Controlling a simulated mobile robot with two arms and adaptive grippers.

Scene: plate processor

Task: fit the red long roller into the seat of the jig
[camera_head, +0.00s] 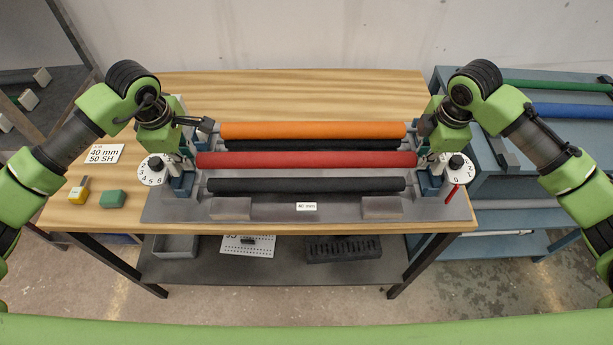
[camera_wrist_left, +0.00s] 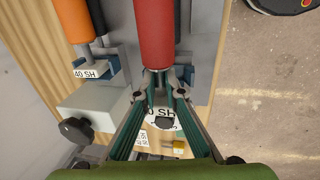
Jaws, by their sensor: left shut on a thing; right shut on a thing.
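The red long roller (camera_head: 305,160) lies level across the jig (camera_head: 160,210), between the orange roller and the front black roller. My left gripper (camera_head: 190,157) is shut on the roller's left end. My right gripper (camera_head: 424,156) is shut on its right end. In the left wrist view, my left gripper's fingers (camera_wrist_left: 156,78) close around the thin end of the red roller (camera_wrist_left: 155,30). Blue end blocks (camera_head: 182,184) stand at the jig's sides. The grippers partly hide the roller ends, so I cannot tell whether they touch the seat.
The orange roller (camera_head: 310,130) and the front black roller (camera_head: 305,185) lie close on either side. Dials (camera_head: 153,169) stand at the jig's ends. Yellow (camera_head: 77,195) and green (camera_head: 112,199) blocks lie at left. The wooden table (camera_head: 290,85) is clear behind.

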